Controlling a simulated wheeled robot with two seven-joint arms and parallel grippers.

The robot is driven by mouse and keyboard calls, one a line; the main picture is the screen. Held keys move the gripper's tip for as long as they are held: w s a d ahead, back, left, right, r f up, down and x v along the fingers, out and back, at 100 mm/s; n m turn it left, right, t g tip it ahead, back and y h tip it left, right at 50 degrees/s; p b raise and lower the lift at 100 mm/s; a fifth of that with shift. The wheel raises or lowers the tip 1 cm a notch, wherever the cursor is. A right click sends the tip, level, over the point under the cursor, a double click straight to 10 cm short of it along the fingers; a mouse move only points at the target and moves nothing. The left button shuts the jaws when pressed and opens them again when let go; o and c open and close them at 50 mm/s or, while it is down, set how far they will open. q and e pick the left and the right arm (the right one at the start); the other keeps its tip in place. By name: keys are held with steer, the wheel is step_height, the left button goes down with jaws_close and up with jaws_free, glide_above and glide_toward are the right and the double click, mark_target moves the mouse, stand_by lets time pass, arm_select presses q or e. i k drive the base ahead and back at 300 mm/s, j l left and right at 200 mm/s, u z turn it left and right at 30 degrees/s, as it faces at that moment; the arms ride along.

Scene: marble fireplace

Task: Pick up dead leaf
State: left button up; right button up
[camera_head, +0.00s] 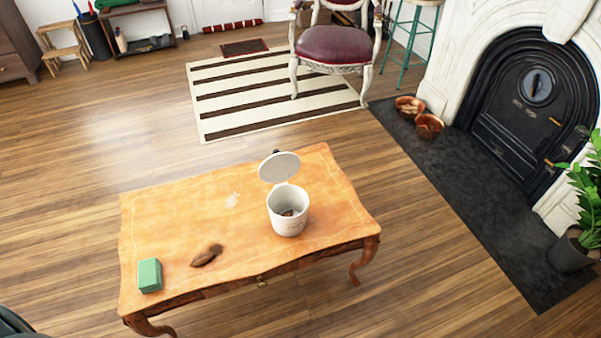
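A brown, curled dead leaf (207,256) lies on the wooden table (180,218), left of its middle and near the front edge. A white bin (288,222) with its round lid (279,167) raised stands on the table to the right of the leaf. Something brown (288,213) lies inside the bin; it looks like another leaf, but it is small and partly hidden by the wall. Neither of my grippers shows in the head view.
A green box-shaped block (149,275) sits on the table's left front corner, left of the leaf. Beyond the table are a striped rug (240,92) and a red-seated chair (333,46). A black fireplace (530,90) and a potted plant (573,250) stand at right. Wood floor around the table is clear.

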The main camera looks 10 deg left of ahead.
mark_target(200, 258)
steer(key=u, duration=1.4)
steer(key=i+l+z, duration=0.1)
steer(key=l, duration=0.1)
